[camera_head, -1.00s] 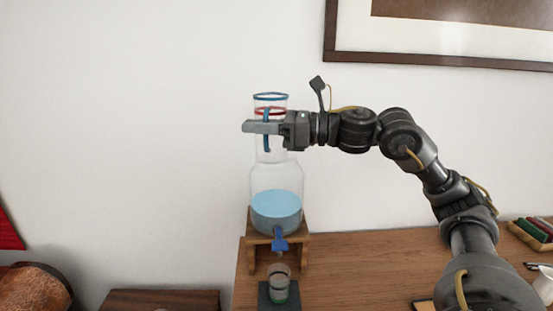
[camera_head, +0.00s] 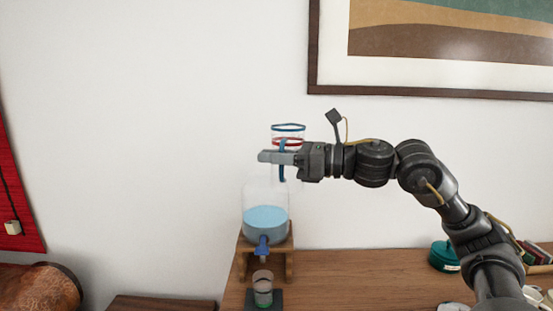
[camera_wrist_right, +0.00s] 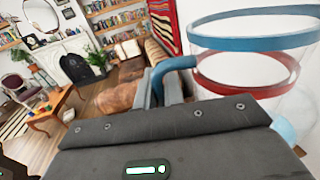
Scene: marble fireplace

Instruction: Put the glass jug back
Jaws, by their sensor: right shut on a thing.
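The glass jug (camera_head: 288,135) is clear, with a blue rim, a red band and a blue handle. My right gripper (camera_head: 276,157) is shut on it at the handle and holds it in the air, above and slightly right of the dispenser. In the right wrist view the jug (camera_wrist_right: 247,76) fills the upper right, its blue handle beside the gripper. No liquid shows in its visible part; its lower part is hard to make out against the wall. My left gripper is not in view.
A clear dispenser (camera_head: 266,222) with blue liquid and a blue tap stands on a wooden stand (camera_head: 289,262). A small glass (camera_head: 263,289) stands below it on a dark pad. The wooden tabletop (camera_head: 360,278) is clear to the right, up to a teal round container (camera_head: 444,256).

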